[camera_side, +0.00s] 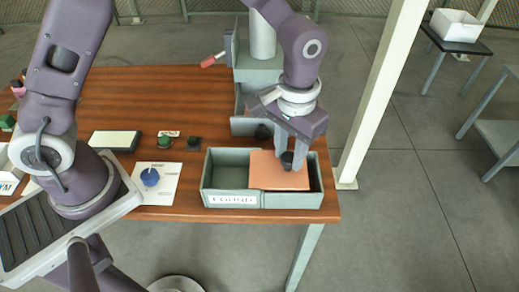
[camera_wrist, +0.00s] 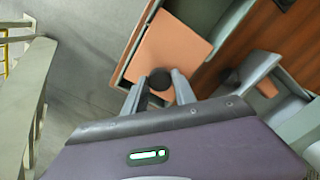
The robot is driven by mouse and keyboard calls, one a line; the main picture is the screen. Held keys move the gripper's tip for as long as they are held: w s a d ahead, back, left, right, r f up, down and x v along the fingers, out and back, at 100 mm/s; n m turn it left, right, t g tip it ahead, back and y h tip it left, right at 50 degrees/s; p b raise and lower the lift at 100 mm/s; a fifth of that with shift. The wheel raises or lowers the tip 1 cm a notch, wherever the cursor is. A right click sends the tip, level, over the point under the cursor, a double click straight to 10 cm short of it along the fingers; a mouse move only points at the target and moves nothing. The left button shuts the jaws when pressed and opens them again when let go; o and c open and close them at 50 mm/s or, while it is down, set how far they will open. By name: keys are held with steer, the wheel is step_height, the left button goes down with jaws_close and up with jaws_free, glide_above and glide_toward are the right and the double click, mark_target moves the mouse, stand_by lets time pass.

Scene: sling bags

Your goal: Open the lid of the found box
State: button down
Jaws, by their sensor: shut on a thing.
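The grey-green box (camera_side: 290,201) stands at the front right of the table, with a white label on its front. Its salmon-orange lid (camera_side: 272,178) lies over the middle and right part. The left part is uncovered and looks empty, and a dark gap shows at the right end. The lid also shows in the wrist view (camera_wrist: 172,48). A black knob (camera_side: 287,160) is on the lid. My gripper (camera_side: 289,157) is shut on the knob, with one finger on each side in the wrist view (camera_wrist: 160,88). I cannot tell if the lid is slightly raised.
A grey-green shelf or bin (camera_side: 243,124) stands behind the box. A red-handled tool (camera_side: 212,60) is further back. A blue round piece (camera_side: 150,177) sits on a white card to the left. The table edge is close at the box's right.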

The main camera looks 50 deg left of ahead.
steer(key=shift+w+d, duration=0.75)
steer(key=c, duration=1)
jaws_free()
step_height(320, 180, up, 7)
steer(key=shift+r, duration=0.1)
